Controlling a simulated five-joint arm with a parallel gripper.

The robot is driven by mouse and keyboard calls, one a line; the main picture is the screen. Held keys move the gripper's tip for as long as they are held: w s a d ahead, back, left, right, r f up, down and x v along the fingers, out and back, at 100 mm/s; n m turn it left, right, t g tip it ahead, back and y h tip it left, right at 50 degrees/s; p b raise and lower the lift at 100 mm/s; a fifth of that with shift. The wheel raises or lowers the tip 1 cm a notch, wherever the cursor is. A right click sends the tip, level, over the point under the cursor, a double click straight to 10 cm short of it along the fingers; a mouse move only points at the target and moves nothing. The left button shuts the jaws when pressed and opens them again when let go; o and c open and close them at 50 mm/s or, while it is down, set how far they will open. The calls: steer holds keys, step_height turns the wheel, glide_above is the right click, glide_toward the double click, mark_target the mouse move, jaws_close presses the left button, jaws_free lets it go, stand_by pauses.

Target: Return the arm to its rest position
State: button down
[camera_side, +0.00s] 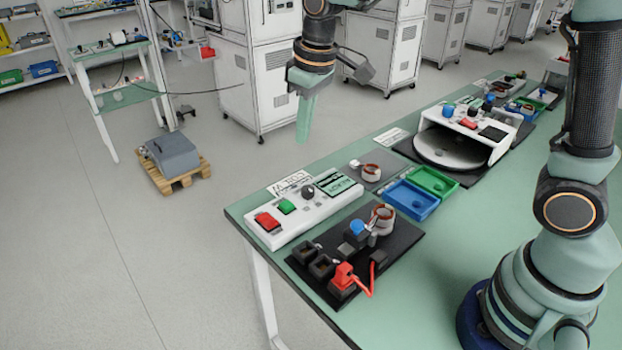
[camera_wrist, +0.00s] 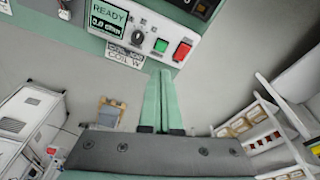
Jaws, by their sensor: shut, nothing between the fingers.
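My gripper (camera_side: 303,120) hangs in the air in the side view, fingers pointing down, beyond the back left edge of the table. Its green fingers are together and hold nothing. In the wrist view my gripper (camera_wrist: 158,82) also shows its two fingers side by side, close to the tester's front in the picture. The white tester (camera_side: 304,213) with a red and a green button stands on the green table (camera_side: 490,200). In the wrist view the tester's screen (camera_wrist: 108,20) reads READY. My arm's base stands at the right of the table in the side view.
A black fixture board (camera_side: 400,243) carries a copper-wound stator (camera_side: 383,217), a blue knob and a red plug with a lead. A blue bin (camera_side: 411,199) and a green bin (camera_side: 433,181) lie beside it. A white-framed turntable station (camera_side: 465,135) stands farther back.

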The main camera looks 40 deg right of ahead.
steer(key=s+d+r+m+t, duration=0.1)
steer(key=s+d+m, duration=0.1)
steer(key=s+d, duration=0.2)
steer(key=s+d+r+m+t, duration=0.1)
steer(key=s+d, duration=0.3)
steer(key=s, duration=0.6)
steer(key=shift+d+r+m+t, duration=0.4)
steer(key=shift+r+t, duration=0.3)
steer(key=shift+t, duration=0.1)
